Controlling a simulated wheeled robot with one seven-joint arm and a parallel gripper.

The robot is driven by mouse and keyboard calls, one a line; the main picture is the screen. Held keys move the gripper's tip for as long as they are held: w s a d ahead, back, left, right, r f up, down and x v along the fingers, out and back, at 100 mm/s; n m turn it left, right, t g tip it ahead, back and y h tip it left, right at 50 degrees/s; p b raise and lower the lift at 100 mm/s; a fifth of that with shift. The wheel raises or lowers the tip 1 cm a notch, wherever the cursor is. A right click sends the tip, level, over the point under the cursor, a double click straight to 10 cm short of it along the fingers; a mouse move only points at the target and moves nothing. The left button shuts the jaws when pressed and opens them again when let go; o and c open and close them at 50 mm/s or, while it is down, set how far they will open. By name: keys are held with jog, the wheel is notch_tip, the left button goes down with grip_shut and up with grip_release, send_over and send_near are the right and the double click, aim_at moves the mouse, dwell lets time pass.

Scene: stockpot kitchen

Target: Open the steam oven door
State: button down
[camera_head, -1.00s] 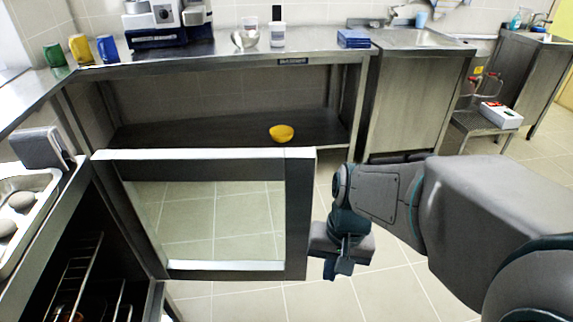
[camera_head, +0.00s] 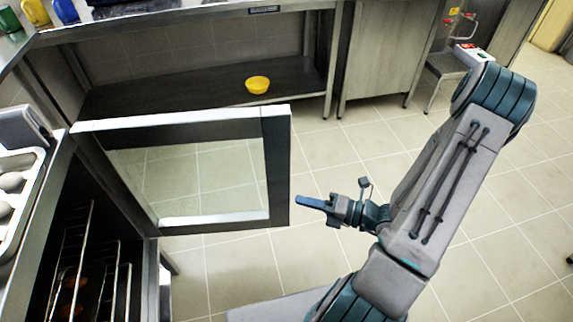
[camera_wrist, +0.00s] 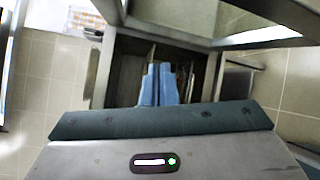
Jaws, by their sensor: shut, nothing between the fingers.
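The steam oven door (camera_head: 277,170) stands swung wide open in the head view, a dark frame around a glass pane. The oven cavity (camera_head: 62,240) shows at the lower left, with wire racks inside. My gripper (camera_head: 300,201) is shut and empty, just right of the door's free edge and apart from it. In the wrist view my blue fingers (camera_wrist: 158,84) lie side by side, pointing toward the open cavity. The door also shows at the upper right of the wrist view (camera_wrist: 262,38).
A tray of eggs (camera_head: 15,190) sits at the left edge. A steel bench with a yellow bowl (camera_head: 257,85) on its lower shelf stands behind the door. A small stool (camera_head: 446,66) is at the upper right. Tiled floor is clear around my arm.

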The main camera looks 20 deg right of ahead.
aim_at(282, 166)
jog(key=w+d+f+m+t+h, duration=0.2)
jog(key=d+m+t+h, duration=0.15)
jog(key=m, duration=0.35)
jog(key=shift+t, duration=0.55)
jog(key=x, duration=0.7)
jog(key=w+d+x, duration=0.1)
jog(key=x, duration=0.3)
jog(key=shift+r+b, duration=0.15)
jog(key=shift+b, duration=0.15)
jog(key=shift+w+m, duration=0.3)
jog(key=shift+w, duration=0.4)
jog(key=shift+d, duration=0.1)
